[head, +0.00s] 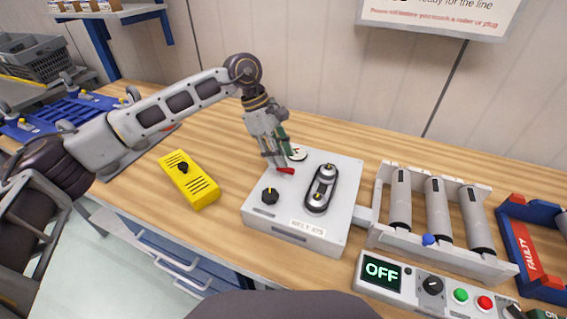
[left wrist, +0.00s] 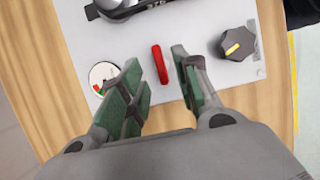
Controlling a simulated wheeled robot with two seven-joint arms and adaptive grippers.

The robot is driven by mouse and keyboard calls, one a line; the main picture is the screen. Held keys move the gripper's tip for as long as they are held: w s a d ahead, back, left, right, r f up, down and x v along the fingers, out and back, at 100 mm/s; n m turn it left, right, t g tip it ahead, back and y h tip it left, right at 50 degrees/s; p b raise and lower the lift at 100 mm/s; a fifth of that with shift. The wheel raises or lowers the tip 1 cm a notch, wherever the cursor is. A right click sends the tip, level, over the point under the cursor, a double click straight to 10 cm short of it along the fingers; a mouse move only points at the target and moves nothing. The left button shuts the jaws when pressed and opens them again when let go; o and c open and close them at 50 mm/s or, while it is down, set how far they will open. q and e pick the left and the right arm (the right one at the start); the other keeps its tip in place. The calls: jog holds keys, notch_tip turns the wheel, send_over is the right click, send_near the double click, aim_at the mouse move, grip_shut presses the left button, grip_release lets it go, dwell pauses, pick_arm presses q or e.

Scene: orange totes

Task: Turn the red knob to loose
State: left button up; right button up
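The red knob (head: 286,170) is a narrow bar on top of the light grey box labelled BELT 375 (head: 340,207). In the left wrist view the red knob (left wrist: 159,64) stands between the two green-padded fingers, with a gap on each side. My left gripper (head: 275,158) is open and points down over the knob; its fingertips also show in the left wrist view (left wrist: 157,68). A round dial gauge (left wrist: 103,76) sits beside the left finger and is partly hidden by it. My right gripper is not in view.
A black knob (head: 270,195) with a yellow mark and a belt on two pulleys (head: 321,188) share the box top. A yellow box (head: 189,179) stands left, a roller conveyor (head: 435,215) right. A control panel (head: 432,287) reads OFF.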

aim_at(285, 171)
pick_arm(q)
jog(key=shift+x, duration=1.7)
jog(key=shift+r, duration=0.1)
grip_shut()
